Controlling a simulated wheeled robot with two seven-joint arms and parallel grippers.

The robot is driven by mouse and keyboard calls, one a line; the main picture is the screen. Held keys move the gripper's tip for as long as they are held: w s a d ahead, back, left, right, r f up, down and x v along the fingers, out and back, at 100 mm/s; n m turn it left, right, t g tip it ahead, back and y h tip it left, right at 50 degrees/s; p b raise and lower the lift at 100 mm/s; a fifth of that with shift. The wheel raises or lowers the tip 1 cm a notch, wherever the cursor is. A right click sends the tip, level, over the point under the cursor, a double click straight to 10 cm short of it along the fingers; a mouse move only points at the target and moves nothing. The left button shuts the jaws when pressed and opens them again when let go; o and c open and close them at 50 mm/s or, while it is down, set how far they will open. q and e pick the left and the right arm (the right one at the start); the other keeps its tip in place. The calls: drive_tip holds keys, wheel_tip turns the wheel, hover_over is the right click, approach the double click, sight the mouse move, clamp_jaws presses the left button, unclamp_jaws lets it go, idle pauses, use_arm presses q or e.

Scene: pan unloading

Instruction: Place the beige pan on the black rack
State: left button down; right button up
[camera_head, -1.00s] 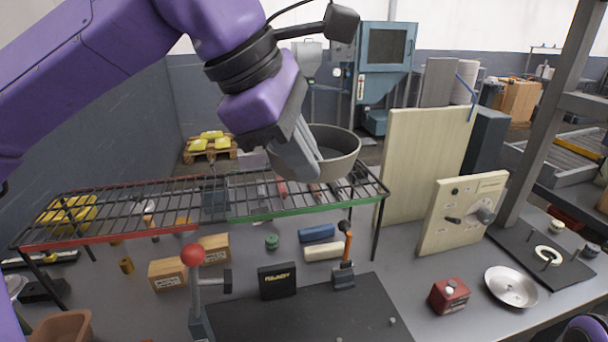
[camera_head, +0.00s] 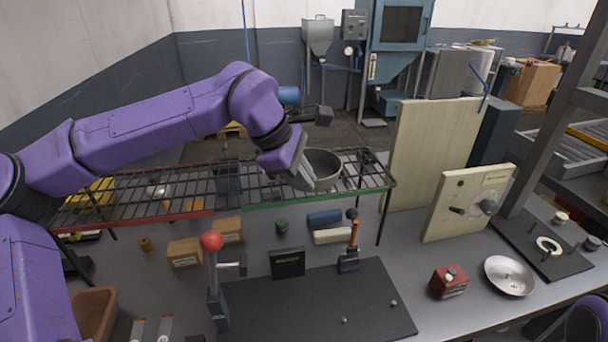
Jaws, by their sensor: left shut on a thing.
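The beige pan (camera_head: 326,167) is a round, grey-beige vessel at the right part of the black rack (camera_head: 345,190). My left gripper (camera_head: 303,178) is shut on the pan's left side. The pan looks upright and low over the green-edged section of the rack; I cannot tell whether its base touches the wires. The rack is a black wire shelf on thin legs, with a red front edge at left and a green one at right. My right gripper is out of view; only a purple piece of my right arm shows at the lower right corner.
A red-knobbed lever (camera_head: 212,243) and an orange-handled clamp (camera_head: 351,240) stand in front of the rack. Beige panels (camera_head: 430,150) rise to its right. A red box (camera_head: 449,281) and a metal dish (camera_head: 509,275) lie at right. The black mat (camera_head: 300,310) is largely clear.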

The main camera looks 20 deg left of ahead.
use_arm(q)
drive_tip(key=shift+f, duration=0.25)
drive_tip(key=c, duration=1.3)
unclamp_jaws()
drive_tip(key=shift+s+a+r, duration=0.15)
drive_tip(key=shift+r, duration=0.35)
drive_tip(key=v, duration=1.1)
drive_tip(key=shift+s+r+b, duration=0.1)
drive_tip(key=shift+b, duration=0.3)
